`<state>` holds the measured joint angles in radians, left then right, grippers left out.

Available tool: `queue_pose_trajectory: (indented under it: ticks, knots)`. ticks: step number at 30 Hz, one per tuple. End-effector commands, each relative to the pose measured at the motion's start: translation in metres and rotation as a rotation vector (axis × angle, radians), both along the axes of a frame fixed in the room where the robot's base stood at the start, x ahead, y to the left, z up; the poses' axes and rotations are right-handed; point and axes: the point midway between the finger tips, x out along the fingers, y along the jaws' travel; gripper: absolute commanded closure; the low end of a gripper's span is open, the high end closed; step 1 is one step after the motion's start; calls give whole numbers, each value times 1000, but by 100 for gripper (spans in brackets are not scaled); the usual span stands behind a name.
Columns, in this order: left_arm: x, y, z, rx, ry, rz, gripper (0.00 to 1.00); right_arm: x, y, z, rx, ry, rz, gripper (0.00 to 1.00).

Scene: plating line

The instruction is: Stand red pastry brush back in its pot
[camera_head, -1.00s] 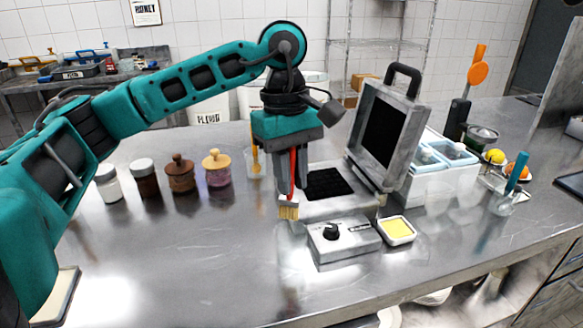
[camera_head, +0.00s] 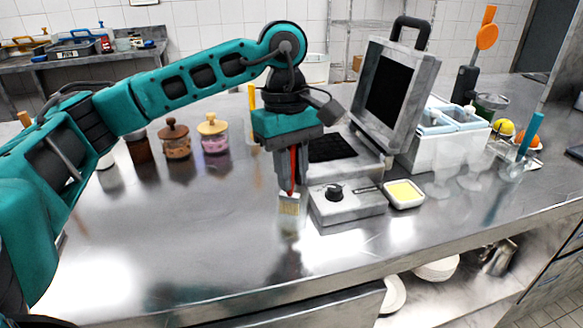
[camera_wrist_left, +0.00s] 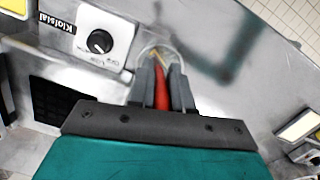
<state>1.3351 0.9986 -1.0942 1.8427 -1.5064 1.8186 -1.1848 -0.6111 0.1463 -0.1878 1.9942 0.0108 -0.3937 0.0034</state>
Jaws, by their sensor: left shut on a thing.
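My left gripper (camera_head: 288,178) is shut on the red handle of the pastry brush (camera_head: 293,160). A clear pot (camera_head: 512,170) with a blue-handled tool stands far right. My right gripper is out of view.
The open press (camera_head: 345,207) with its upright lid (camera_head: 395,90) stands just right of the brush. A small yellow-filled dish (camera_head: 404,194) sits beside it. Lidded jars (camera_head: 214,135) stand at the left. The front left counter is clear.

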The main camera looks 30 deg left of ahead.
Motion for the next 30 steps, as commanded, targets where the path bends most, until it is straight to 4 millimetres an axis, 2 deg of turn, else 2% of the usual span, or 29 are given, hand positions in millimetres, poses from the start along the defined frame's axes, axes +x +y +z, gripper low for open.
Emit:
queue_pose_trajectory:
  ticks: [6,7,15,24,26,30]
  knots:
    - [0,0,0,0,0,-1,100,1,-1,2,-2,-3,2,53]
    - [0,0,0,0,0,0,78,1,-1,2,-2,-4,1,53]
    - [0,0,0,0,0,0,52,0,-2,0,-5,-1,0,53]
    - [0,0,3,0,-1,0,51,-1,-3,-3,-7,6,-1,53]
    - [1,1,7,0,-1,0,51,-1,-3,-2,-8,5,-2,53]
    - [2,3,30,-2,-4,0,51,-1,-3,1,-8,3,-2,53]
